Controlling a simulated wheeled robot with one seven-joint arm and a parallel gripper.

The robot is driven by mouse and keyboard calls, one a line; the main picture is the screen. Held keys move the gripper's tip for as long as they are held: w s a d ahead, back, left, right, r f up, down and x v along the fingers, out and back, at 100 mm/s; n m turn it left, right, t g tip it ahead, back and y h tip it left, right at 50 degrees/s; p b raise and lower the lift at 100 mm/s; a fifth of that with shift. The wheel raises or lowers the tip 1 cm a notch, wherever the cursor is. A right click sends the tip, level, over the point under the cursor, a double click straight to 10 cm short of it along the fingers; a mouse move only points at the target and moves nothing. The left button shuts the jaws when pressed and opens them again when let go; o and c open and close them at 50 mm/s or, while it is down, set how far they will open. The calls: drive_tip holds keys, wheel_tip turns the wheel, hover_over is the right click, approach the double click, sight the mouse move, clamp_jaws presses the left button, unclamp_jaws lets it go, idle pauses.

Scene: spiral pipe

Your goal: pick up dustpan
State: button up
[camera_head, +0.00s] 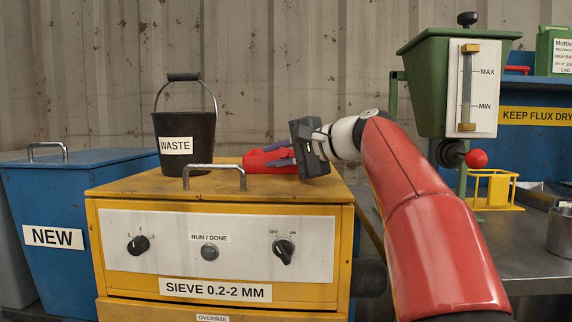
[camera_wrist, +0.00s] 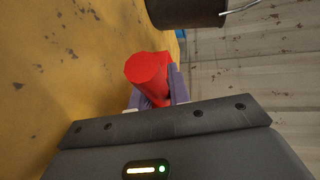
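The red dustpan (camera_head: 267,163) lies on the yellow top of the sieve machine, close beside the black waste bucket. In the wrist view its red rounded part (camera_wrist: 147,72) sits between my two purple fingers. My gripper (camera_head: 282,156) reaches in from the right, its fingers at the dustpan's right part. The fingers (camera_wrist: 156,98) are apart with red between them in the wrist view. Whether they press on it or only flank it is not clear. The palm hides part of the dustpan.
The black WASTE bucket (camera_head: 187,130) with a raised handle stands just left of the dustpan. A metal handle (camera_head: 214,168) rises from the front edge of the yellow sieve machine (camera_head: 130,178). A blue NEW bin (camera_head: 95,165) is at left, a green hopper (camera_head: 425,85) at right.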

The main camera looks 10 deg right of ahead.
clamp_jaws()
drive_tip(key=shift+r, duration=0.1)
wheel_tip(320, 180, up, 10)
drive_tip(key=p, duration=0.5)
drive_tip(key=shift+o, duration=0.6)
unclamp_jaws()
clamp_jaws()
